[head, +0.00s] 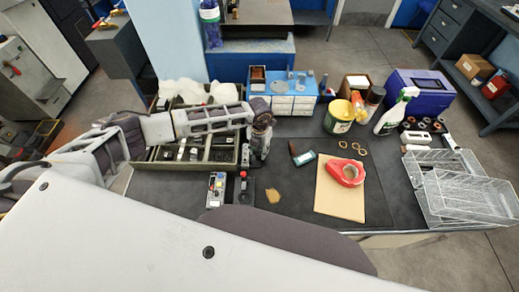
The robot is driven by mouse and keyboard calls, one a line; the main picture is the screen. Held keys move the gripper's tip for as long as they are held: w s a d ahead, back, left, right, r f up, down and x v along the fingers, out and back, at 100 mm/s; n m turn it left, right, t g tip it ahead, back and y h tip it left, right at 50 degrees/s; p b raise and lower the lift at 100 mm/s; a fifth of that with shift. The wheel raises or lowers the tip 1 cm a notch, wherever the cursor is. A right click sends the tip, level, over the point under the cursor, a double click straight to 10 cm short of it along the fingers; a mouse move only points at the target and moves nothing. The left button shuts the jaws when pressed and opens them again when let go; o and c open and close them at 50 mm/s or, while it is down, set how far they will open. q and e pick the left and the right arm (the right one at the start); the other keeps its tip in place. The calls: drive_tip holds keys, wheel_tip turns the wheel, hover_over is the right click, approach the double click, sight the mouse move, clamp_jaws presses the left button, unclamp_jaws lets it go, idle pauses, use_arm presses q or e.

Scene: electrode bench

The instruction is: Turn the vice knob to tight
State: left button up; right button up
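My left arm comes in from the left across the tray, and my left gripper (259,150) points down at the tray's right end. Its fingers are small here and I cannot tell whether they are open or shut. A small dark fixture (243,194) with a red knob (243,174) on top stands on the bench just below and left of the gripper. It may be the vice, but the knob's setting is too small to read. The gripper appears apart from it. My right gripper is not in view.
A grey box with coloured buttons (216,190) stands left of the fixture. A compartment tray (190,165) lies under my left arm. Wire baskets (465,195) are at right. Dark mat (290,190) is mostly clear between.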

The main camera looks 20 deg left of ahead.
sight(259, 151)
use_arm(q)
drive_tip(key=c, duration=0.6)
drive_tip(key=shift+o, duration=0.2)
drive_tip(key=shift+m+b, duration=0.3)
drive_tip(key=shift+b, duration=0.15)
drive_tip(key=o, duration=0.8)
drive_tip(key=shift+r, duration=0.15)
wheel_tip(259, 151, up, 12)
